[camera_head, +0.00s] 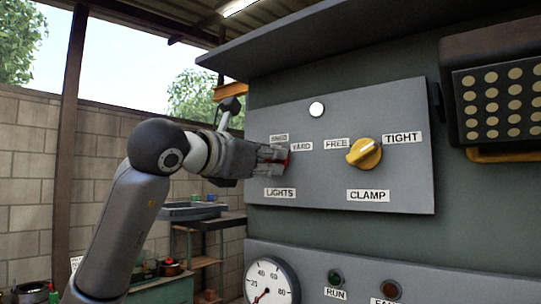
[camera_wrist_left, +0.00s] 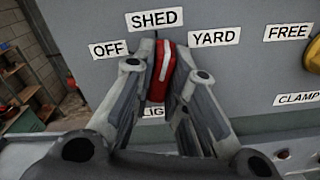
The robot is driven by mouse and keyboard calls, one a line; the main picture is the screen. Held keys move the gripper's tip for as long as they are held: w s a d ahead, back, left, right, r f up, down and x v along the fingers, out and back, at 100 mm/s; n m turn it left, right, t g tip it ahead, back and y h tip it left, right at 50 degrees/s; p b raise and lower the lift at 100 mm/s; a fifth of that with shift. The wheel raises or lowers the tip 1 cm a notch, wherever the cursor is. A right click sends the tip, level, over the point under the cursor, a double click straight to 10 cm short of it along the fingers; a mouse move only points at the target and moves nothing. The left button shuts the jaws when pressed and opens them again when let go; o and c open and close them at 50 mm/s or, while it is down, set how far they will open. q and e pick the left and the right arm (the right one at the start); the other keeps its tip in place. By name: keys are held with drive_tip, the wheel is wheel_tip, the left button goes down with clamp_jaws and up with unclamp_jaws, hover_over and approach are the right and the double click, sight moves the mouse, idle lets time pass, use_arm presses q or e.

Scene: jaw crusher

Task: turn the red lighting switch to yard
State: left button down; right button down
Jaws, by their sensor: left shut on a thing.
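The red lighting switch (camera_wrist_left: 159,78) is on the grey panel (camera_head: 330,112), above the LIGHTS label (camera_head: 280,193). In the left wrist view its white mark points up towards the SHED label (camera_wrist_left: 154,20), leaning slightly right. The OFF label (camera_wrist_left: 109,49) is to its left and the YARD label (camera_wrist_left: 214,37) to its right. My left gripper (camera_wrist_left: 160,65) is shut on the switch, one finger on each side. In the head view the gripper (camera_head: 276,158) hides most of the switch. My right gripper is not in view.
A yellow clamp knob (camera_head: 364,153) sits to the right, between the FREE and TIGHT labels. A white round lamp (camera_head: 317,109) is above. A workbench (camera_head: 203,212) stands behind at left.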

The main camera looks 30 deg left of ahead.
use_arm(q)
drive_tip(key=m+p, duration=0.1)
drive_tip(key=m, duration=0.3)
drive_tip(key=shift+f+m, duration=0.1)
drive_tip(key=shift+m, duration=0.2)
drive_tip(key=shift+f+m+p, duration=0.1)
drive_tip(key=shift+m+p, duration=0.45)
drive_tip(key=shift+m, duration=1.25)
drive_tip(key=c, duration=1.8)
unclamp_jaws()
drive_tip(key=shift+c, duration=0.2)
drive_tip(key=o, duration=0.4)
drive_tip(key=shift+s, duration=0.15)
drive_tip(key=shift+s+r, duration=0.1)
drive_tip(key=shift+r, duration=0.1)
drive_tip(key=s, duration=1.1)
drive_tip(key=shift+s+a, duration=0.4)
drive_tip(key=shift+a, duration=0.05)
